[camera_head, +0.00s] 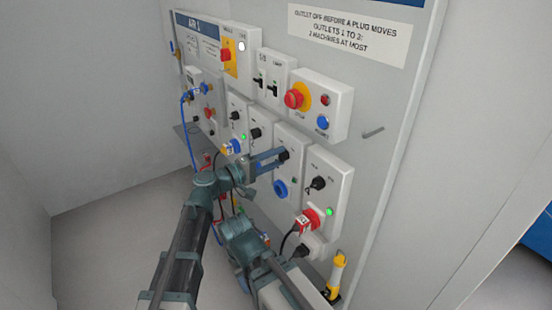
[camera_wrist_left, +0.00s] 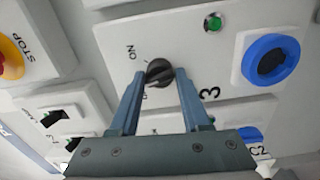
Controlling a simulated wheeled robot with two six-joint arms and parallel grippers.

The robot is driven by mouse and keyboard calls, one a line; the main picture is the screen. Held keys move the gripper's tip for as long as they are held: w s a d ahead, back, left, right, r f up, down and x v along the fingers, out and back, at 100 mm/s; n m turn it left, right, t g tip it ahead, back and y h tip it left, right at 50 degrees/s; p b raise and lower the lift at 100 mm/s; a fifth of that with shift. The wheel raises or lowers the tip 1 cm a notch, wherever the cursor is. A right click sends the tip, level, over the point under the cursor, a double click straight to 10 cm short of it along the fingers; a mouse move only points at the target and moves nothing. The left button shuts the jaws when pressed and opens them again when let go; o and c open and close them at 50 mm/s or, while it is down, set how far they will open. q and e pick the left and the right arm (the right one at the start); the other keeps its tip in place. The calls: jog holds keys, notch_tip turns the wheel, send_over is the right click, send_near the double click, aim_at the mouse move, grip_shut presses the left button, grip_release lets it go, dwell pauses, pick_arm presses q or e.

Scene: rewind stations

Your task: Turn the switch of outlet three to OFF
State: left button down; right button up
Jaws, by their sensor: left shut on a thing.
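The switch of outlet three is a round black knob (camera_wrist_left: 160,72) on a white box (camera_head: 291,147) marked 3. My left gripper (camera_head: 283,154) reaches this box, and in the left wrist view its two blue fingers (camera_wrist_left: 160,80) are shut on the knob, one on each side. The word ON is printed at the knob's upper left in that view; the other label is partly hidden by a finger. Which way the knob points is hard to tell. A green lamp (camera_wrist_left: 213,21) and an empty-looking blue socket (camera_wrist_left: 270,60) are on the same box.
The neighbouring box (camera_head: 327,190) on the right has a black knob, a green lamp and a red plug (camera_head: 307,219). Above is a box with a red stop button (camera_head: 294,98). A yellow-handled tool (camera_head: 337,275) stands at the lower right. More switch boxes lie left.

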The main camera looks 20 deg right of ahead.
pick_arm(q)
jog(key=n, duration=0.5)
jog(key=shift+n, duration=0.6)
jog(key=shift+c, duration=2.1)
grip_release()
jog(key=v, duration=1.3)
jog(key=shift+a, duration=0.4)
jog(key=shift+s, duration=0.1)
